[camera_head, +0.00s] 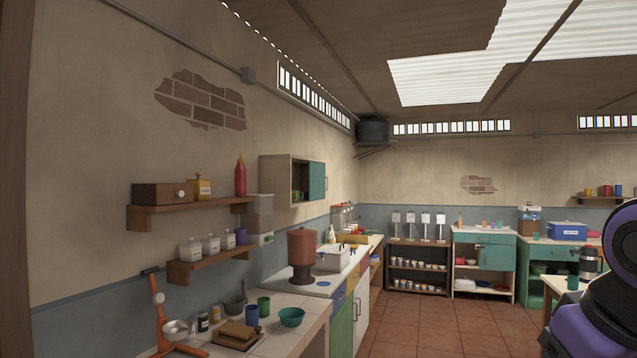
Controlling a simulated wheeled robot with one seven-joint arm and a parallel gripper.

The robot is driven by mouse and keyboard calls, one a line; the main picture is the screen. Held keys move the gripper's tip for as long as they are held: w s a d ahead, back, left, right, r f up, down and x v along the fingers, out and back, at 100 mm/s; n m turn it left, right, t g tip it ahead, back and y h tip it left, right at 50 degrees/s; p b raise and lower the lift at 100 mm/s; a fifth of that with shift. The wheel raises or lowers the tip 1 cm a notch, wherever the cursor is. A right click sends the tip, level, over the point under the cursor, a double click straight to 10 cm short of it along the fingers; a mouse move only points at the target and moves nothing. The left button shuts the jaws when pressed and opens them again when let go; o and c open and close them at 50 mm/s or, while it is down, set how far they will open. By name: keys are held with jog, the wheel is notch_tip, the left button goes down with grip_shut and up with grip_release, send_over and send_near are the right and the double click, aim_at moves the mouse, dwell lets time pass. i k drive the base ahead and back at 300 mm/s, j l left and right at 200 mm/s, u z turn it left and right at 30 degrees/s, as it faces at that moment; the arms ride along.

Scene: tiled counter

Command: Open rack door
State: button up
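No single thing is clearly the rack, and several units have doors. A cream wall cabinet (275,172) hangs on the left wall. Its teal door (316,182) is at its right part, and its left part is open, with green things inside. At the back, a cream cabinet (466,283) has a teal door (496,257) that looks shut, beside open shelves. A green cabinet (534,288) stands to its right, partly hidden. Part of my black and purple arm (610,290) shows at the right edge. My gripper is out of view.
A tiled counter (300,300) runs along the left wall, with a red-brown dispenser (302,250) and cups on it. Two wooden shelves (190,212) are above it. A dark open shelf unit (417,266) stands at the back. The tiled floor (430,325) is clear in the middle.

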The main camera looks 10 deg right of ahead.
aim_at(317, 177)
jog(key=i+l+z, duration=0.2)
jog(key=i, duration=0.15)
jog(key=i+l+z, duration=0.2)
jog(key=i+z, duration=0.45)
jog(key=i, duration=1.45)
jog(key=i+u, duration=0.15)
jog(key=i, duration=0.45)
jog(key=i+u, duration=0.15)
jog(key=i, duration=0.45)
jog(key=i+l+u, duration=0.1)
jog(key=i, duration=0.5)
jog(key=l, duration=0.1)
